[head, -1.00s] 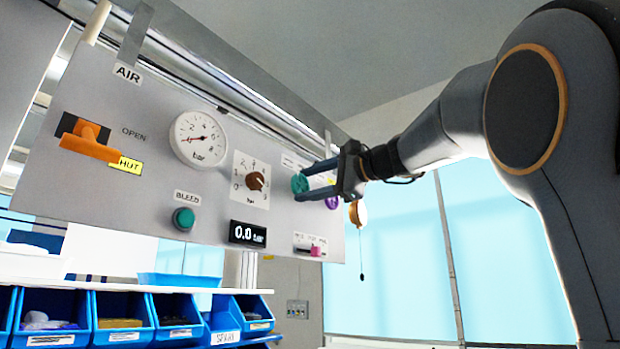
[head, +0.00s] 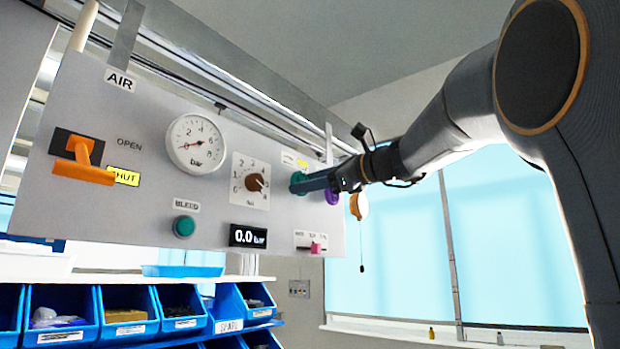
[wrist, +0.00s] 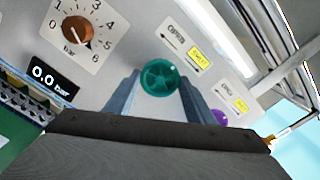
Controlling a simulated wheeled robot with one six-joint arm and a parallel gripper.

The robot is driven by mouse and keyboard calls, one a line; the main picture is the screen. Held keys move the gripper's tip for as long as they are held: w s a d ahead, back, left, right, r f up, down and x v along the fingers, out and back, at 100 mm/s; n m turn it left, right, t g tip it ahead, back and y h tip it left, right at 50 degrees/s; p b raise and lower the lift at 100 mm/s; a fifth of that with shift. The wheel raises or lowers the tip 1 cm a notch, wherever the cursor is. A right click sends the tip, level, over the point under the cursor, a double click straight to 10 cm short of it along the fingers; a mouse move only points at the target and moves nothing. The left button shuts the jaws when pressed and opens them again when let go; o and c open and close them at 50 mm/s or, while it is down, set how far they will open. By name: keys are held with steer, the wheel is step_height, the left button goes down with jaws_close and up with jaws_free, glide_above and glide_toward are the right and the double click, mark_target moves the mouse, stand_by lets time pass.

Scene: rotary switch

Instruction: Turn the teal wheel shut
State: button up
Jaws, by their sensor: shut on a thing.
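The teal wheel (head: 298,181) is a small round handwheel on the right part of the grey panel (head: 140,215). In the wrist view the wheel (wrist: 159,78) sits between the two fingers of my gripper (wrist: 161,82), with one finger on each side. My gripper (head: 304,184) is shut on the wheel's rim. In the head view its fingers partly cover the wheel. A label with an arrow and a yellow tag (wrist: 205,53) is beside the wheel.
A purple wheel (head: 332,196) is close beside my gripper. The panel also has a brown knob (head: 254,182), a gauge (head: 196,143), an orange lever (head: 82,163), a green bleed button (head: 184,227) and a display reading 0.0 bar (head: 248,236). Blue bins (head: 128,314) stand below.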

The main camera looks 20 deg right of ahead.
steer(key=shift+f, duration=0.1)
stand_by(0.4)
steer(key=o, duration=1)
steer(key=shift+o, duration=0.2)
steer(key=b+v, duration=0.3)
steer(key=v, duration=0.4)
steer(key=shift+s+d, duration=0.25)
steer(key=shift+s, duration=0.05)
